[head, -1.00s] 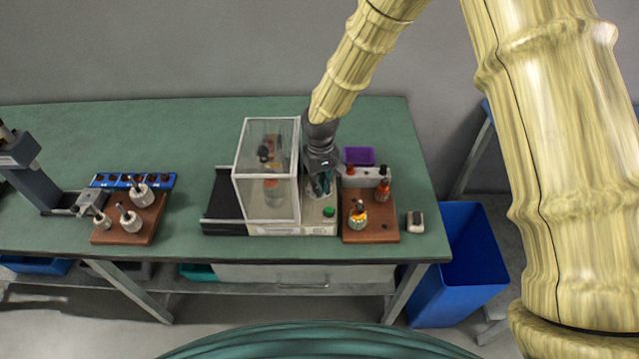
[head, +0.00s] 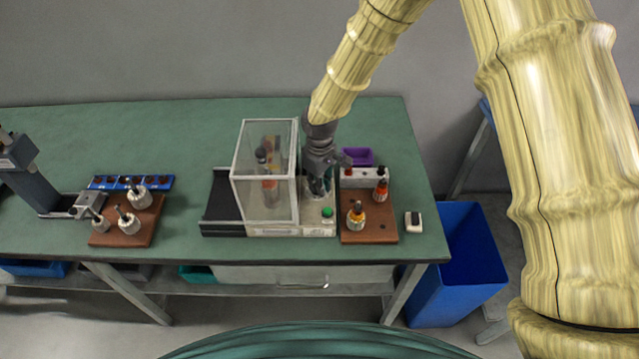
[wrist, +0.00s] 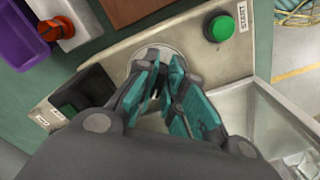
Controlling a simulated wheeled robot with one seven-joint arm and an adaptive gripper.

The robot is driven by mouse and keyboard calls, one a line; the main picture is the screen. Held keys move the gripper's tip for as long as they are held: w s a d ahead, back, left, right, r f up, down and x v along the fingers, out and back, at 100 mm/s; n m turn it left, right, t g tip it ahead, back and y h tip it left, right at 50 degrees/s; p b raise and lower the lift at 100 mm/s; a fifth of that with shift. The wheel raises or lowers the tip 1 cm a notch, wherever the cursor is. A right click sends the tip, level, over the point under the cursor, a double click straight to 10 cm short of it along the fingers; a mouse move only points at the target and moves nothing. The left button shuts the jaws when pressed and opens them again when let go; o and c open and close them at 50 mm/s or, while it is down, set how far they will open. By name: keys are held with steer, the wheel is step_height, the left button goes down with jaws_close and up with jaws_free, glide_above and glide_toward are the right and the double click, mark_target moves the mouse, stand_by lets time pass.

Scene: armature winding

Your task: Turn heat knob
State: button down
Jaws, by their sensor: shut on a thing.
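My gripper (head: 318,190) points down at the control panel (head: 312,214) beside the clear-walled box. In the wrist view its teal fingertips (wrist: 160,92) are closed together over a round pale dial plate (wrist: 148,56). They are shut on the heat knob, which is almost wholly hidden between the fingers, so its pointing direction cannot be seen. A green START button (wrist: 219,28) sits on the same panel, clear of the fingers; it also shows in the head view (head: 327,212).
The clear box (head: 265,180) stands close left of my gripper. To the right are a wooden board (head: 378,229) with wound armatures, a white box with a red knob (wrist: 49,31) and a purple bin (head: 357,157). Another board (head: 118,239) with armatures lies left.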

steer(key=c, duration=1.5)
jaws_free()
steer(key=shift+r, duration=0.1)
step_height(320, 180, up, 12)
